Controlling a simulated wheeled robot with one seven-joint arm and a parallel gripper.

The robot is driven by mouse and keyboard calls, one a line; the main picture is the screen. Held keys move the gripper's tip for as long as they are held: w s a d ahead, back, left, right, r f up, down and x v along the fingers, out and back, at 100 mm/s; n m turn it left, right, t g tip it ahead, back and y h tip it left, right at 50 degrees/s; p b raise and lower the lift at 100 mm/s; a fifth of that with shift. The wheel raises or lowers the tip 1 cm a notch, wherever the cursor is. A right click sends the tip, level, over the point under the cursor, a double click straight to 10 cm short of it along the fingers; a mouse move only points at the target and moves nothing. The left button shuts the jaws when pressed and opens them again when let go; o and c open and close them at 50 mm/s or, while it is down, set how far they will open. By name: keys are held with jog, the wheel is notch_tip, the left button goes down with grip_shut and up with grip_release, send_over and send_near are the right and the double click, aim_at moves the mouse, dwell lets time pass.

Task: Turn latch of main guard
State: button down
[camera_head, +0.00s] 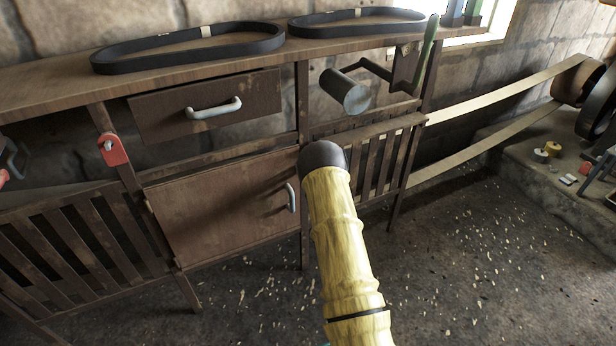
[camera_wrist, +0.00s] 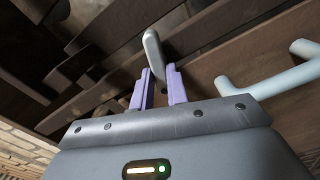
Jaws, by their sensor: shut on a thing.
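In the wrist view, my gripper (camera_wrist: 160,74) has its two purple fingers on either side of the lower end of a rounded grey lever (camera_wrist: 153,46), which looks like the latch. The lever stands out from dark brown wood. In the head view, my yellow arm hides the gripper and this lever. The brown door panel (camera_head: 220,207) stands upright in the bench frame, and the slatted panel (camera_head: 374,160) is right of it. I cannot tell which panel is the main guard.
A pale blue handle (camera_wrist: 270,84) is close to the right of my gripper in the wrist view. A drawer (camera_head: 180,105), a grey crank roller (camera_head: 344,92) and a red fitting (camera_head: 112,149) are on the bench. Two black belts lie on top.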

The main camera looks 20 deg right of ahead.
jog(key=shift+a+f+n+b, duration=0.1)
jog(key=shift+f+n+b, duration=0.1)
jog(key=shift+n+b, duration=0.55)
jog(key=shift+f+n+b, duration=0.15)
jog(key=shift+n+b, duration=0.2)
jog(key=shift+n, duration=0.8)
jog(key=c, duration=1.4)
grip_release()
jog(key=shift+r, duration=0.1)
jog(key=shift+s, duration=0.1)
jog(key=s, duration=0.5)
jog(key=s+p, duration=0.1)
jog(key=s, duration=0.5)
jog(key=s+p, duration=0.1)
jog(key=s, duration=0.5)
jog(key=shift+s+d, duration=0.15)
jog(key=shift+d, duration=0.15)
